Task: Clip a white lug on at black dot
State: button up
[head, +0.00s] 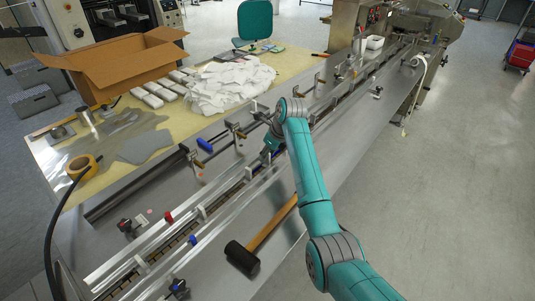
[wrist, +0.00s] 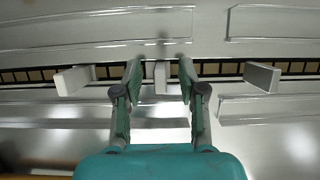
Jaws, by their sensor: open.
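My gripper (wrist: 160,72) is open in the wrist view, its two fingers over the conveyor channel. A white lug (wrist: 162,76) shows between the fingertips, with a gap on each side. Another white lug (wrist: 73,80) stands to the left of the fingers, and a third white lug (wrist: 262,76) to the right. In the head view my gripper (head: 269,150) is low over the channel, partly hidden by my arm. White lugs also show there along the channel, such as one lug (head: 201,211). I cannot make out a black dot in either view.
A mallet (head: 246,255) lies on the steel deck in front of the channel. Metal guide rails (head: 150,245) flank the chain. Clamps with blue (head: 205,145) and red (head: 168,217) parts stand nearby. A cardboard box (head: 120,68) and a white pile (head: 230,85) are on the table behind.

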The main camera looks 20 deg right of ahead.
jog(key=v, duration=1.2)
jog(key=shift+f, duration=0.1)
